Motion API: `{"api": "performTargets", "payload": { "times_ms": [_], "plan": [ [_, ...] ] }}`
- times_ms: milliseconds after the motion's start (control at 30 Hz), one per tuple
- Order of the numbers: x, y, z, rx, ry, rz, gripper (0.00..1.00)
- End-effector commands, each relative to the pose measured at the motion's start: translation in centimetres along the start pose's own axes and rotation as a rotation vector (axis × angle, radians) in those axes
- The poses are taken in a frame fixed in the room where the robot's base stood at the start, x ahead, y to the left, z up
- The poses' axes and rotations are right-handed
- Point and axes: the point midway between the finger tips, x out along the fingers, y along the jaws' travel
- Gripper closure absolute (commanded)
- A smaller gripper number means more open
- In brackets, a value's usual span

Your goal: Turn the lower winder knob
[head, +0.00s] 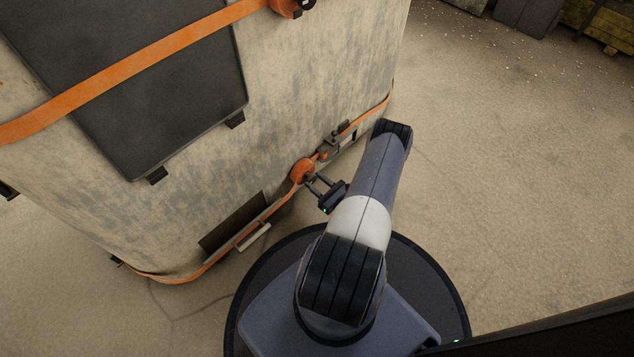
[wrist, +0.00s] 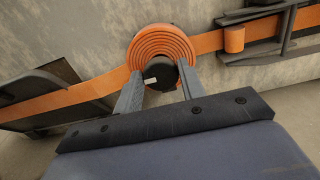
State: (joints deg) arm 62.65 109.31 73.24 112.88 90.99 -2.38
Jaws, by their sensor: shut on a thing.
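The lower winder is a coil of orange strap (wrist: 163,42) on the side of the large worn, pale block. Its dark knob (wrist: 160,77), with a small white mark, sits at the front of the coil. My gripper (wrist: 158,84) has one finger on each side of the knob and is shut on it. In the head view the lower winder's orange coil (head: 302,168) shows low on the block, with my gripper (head: 312,183) reaching it from the right. The knob is mostly hidden there by the fingers.
An upper winder (head: 290,6) with its own orange strap (head: 130,75) is at the top edge. A dark panel (head: 140,80) is on the block's face. A metal buckle (head: 333,143) is right of the lower coil. Open floor (head: 500,180) lies to the right.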

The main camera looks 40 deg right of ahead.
Motion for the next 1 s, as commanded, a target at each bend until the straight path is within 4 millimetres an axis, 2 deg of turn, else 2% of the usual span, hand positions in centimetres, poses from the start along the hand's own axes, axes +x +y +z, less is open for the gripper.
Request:
{"api": "performTargets", "payload": {
  "times_ms": [33, 167, 533, 1000],
  "plan": [
    [-0.01, 0.04, 0.01, 0.001, 0.000, 0.001, 0.74],
    [-0.01, 0.05, 0.01, 0.001, 0.000, 0.001, 0.85],
    [0.00, 0.01, -0.03, 0.068, 0.000, 0.002, 0.85],
    [0.01, -0.18, -0.06, 0.451, 0.000, 0.001, 0.85]
  ]
}}
